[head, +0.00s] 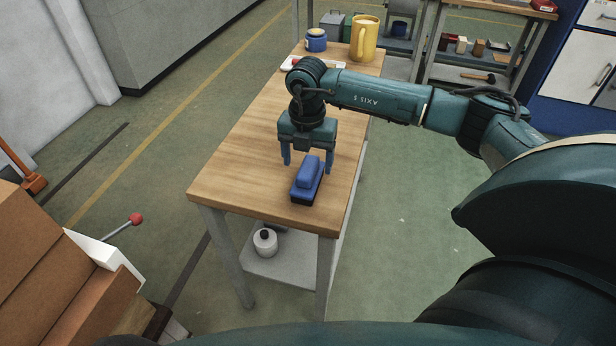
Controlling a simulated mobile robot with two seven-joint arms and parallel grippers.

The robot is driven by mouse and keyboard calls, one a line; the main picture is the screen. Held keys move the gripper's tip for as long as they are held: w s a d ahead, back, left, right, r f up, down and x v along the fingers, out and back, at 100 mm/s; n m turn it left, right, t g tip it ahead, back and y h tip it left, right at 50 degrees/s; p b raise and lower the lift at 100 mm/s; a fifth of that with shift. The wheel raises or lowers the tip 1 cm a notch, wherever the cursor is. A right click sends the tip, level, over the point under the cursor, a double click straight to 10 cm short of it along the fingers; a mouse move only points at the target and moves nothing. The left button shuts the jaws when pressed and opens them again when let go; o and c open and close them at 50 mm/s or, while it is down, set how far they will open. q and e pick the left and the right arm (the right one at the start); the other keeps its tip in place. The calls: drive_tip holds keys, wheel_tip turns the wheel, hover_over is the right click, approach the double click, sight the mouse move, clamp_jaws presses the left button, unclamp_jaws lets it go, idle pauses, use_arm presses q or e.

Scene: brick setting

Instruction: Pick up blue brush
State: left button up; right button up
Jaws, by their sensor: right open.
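The blue brush (308,178) lies on the wooden table (240,165) near its front end. It has a blue body and a dark lower edge. My right gripper (307,164) points down at the brush's far end, its two blue fingers spread apart on either side. The gripper is open and holds nothing. Whether a finger touches the brush I cannot tell. My left gripper is not in view.
Brown boxes (50,262) are at the left. The table's left side is clear.

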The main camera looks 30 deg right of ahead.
sight(308, 166)
drive_tip(key=f, duration=0.5)
drive_tip(key=shift+w+d+f+p, duration=0.15)
drive_tip(key=shift+d+f+p, duration=0.05)
drive_tip(key=shift+p, duration=0.2)
drive_tip(key=shift+r, duration=0.1)
drive_tip(key=c, duration=1.2)
drive_tip(key=shift+o, duration=0.2)
wheel_tip(308, 166, up, 10)
drive_tip(key=shift+b, duration=0.4)
